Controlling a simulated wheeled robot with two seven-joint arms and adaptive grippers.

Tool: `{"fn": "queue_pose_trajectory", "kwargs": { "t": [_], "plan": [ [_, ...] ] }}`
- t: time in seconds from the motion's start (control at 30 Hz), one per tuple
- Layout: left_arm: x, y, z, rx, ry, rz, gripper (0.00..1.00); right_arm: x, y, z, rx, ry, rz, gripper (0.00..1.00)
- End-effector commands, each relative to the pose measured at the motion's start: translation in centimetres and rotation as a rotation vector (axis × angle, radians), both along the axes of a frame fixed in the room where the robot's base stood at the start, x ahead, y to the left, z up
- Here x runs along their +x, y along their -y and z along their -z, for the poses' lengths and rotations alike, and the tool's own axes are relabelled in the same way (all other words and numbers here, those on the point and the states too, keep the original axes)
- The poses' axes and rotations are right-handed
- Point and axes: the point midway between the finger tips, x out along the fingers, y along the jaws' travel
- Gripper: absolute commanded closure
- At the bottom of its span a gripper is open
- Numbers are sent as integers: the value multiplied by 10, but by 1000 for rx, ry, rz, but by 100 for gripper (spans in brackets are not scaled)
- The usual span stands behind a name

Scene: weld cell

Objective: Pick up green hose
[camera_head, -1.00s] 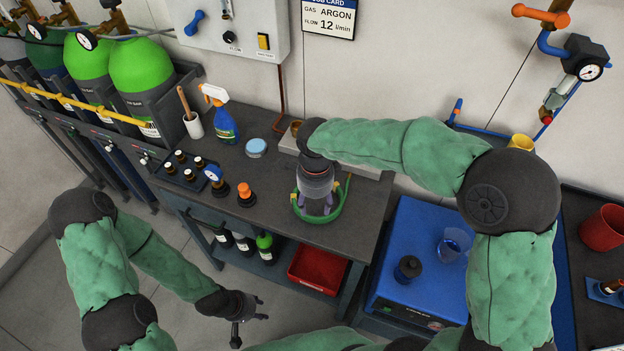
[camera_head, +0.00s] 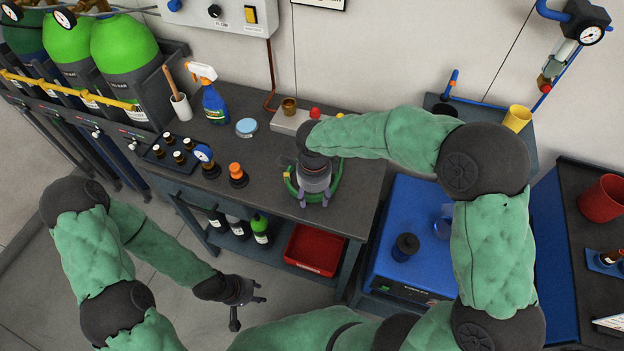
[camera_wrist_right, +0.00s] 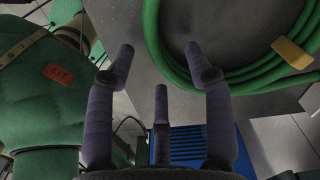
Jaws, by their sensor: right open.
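The green hose (camera_head: 292,187) lies coiled on the dark workbench (camera_head: 262,208), near its right end. My right gripper (camera_head: 315,202) points down over the front part of the coil and hides some of it. In the right wrist view the right gripper (camera_wrist_right: 158,62) is open and empty. There the hose (camera_wrist_right: 205,80) runs in several loops past the right fingertip, with a tan band (camera_wrist_right: 293,53) around it. I cannot tell how far the fingertips are above it. My left gripper (camera_head: 248,300) is open and empty in front of the bench, low over the floor.
An orange-topped bottle (camera_head: 237,175), a gauge (camera_head: 203,154) and a blue tin (camera_head: 246,127) stand to the left. A blue machine (camera_head: 392,250) stands to the right. A red bin (camera_head: 314,250) sits below.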

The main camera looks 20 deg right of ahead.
Motion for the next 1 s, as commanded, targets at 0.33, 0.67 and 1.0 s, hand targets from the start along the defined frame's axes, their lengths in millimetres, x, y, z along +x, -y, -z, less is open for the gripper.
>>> {"fn": "queue_pose_trajectory", "kwargs": {
  "t": [0.33,0.67,1.0],
  "plan": [
    [0,0,5,0,0,0,60,0,0,15,0,-1,0,47],
    [0,0,5,0,0,0,60,0,-1,14,0,1,-1,100],
    [0,0,3,0,0,0,60,0,-1,8,0,1,-1,100]
  ]
}}
